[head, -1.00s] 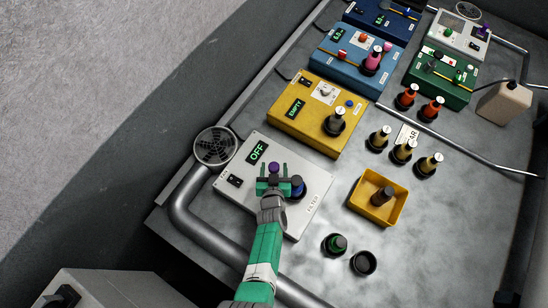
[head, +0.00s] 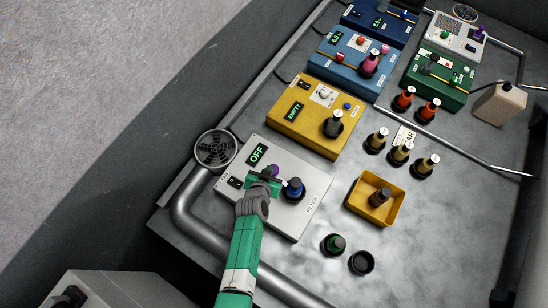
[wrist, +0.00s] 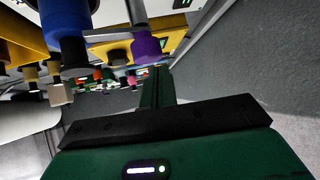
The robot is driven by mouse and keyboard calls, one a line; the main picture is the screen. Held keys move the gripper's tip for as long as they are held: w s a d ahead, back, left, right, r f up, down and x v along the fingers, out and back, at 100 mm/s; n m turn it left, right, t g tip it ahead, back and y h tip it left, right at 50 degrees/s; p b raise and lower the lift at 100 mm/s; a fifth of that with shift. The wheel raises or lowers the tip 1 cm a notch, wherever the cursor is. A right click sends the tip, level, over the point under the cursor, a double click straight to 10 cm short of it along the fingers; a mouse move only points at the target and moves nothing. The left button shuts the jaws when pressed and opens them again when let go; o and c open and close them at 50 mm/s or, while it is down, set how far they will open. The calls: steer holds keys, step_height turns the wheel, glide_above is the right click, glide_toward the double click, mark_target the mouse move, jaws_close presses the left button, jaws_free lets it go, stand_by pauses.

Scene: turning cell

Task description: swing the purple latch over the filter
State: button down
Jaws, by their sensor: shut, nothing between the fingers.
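The white filter box (head: 300,222) sits at the front left of the bench, with a green OFF display (head: 257,153). The dark blue filter (head: 293,187) stands in it, its top uncovered; it also shows in the wrist view (wrist: 68,22). The purple latch knob (head: 273,170) is to its upper left, apart from the filter; it also shows in the wrist view (wrist: 147,47). My gripper (head: 265,183) is shut and empty, left of the filter and close to the purple knob. I cannot tell whether they touch.
A yellow box (head: 300,128) reading EMPTY stands behind the filter box. A yellow tray (head: 354,205) with a brown-topped piece is to the right. A round fan grille (head: 215,149) and a thick pipe (head: 184,212) border the left side.

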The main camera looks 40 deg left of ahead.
mark_target(278, 176)
steer(key=s+d+r+m+g+h+b, duration=0.2)
steer(key=s+r+m+g+h+b, duration=0.25)
steer(key=s, duration=0.45)
steer(key=w+d+f+b, duration=0.1)
steer(key=w+f, duration=0.7)
steer(key=f, duration=0.1)
steer(key=shift+d+f+m+g, duration=0.15)
steer(key=shift+d+m+g, duration=0.05)
steer(key=shift+m+g, duration=0.25)
